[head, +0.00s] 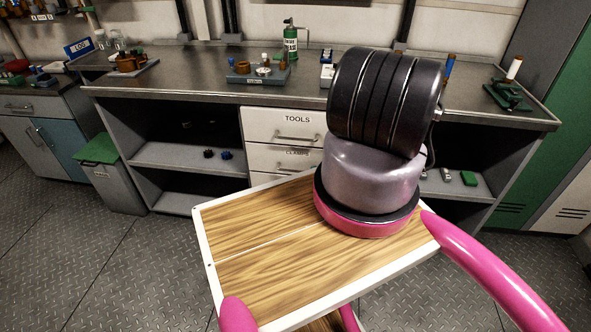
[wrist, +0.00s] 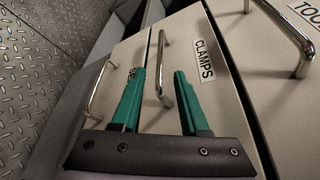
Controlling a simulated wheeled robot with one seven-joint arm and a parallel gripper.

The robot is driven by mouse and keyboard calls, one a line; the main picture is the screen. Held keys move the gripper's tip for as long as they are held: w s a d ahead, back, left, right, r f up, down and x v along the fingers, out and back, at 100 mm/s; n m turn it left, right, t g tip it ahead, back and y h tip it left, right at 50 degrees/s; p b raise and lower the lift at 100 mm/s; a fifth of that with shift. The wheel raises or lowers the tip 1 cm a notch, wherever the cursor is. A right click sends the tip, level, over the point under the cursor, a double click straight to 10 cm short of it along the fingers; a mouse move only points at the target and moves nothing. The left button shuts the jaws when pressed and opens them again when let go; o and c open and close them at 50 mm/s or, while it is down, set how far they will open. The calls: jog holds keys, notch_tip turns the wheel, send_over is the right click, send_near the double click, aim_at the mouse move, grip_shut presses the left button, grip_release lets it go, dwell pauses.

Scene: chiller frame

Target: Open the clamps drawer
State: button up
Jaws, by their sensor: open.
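The clamps drawer is a pale front labelled CLAMPS (head: 264,157) in the bench's drawer stack, under the TOOLS drawer. It looks shut, and my arm hides part of it in the head view. In the wrist view the clamps drawer (wrist: 220,110) fills the middle, with its metal bar handle (wrist: 163,50) left of the label. My gripper (wrist: 158,74) has two green fingers, open and apart, one on each side of the handle in the picture. Whether they touch the handle or how deep they reach, I cannot tell. My gripper is hidden in the head view.
The TOOLS drawer (head: 262,122) is above, its handle (wrist: 284,28) at the right in the wrist view. Another drawer's handle (wrist: 98,90) is at the left there. Open shelves (head: 180,156) flank the stack. A green-lidded bin (head: 98,150) stands left on clear floor.

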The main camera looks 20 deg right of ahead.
aim_at(297, 171)
jog(key=x, duration=0.9)
jog(key=shift+w, duration=0.1)
grip_shut()
dwell(1.1)
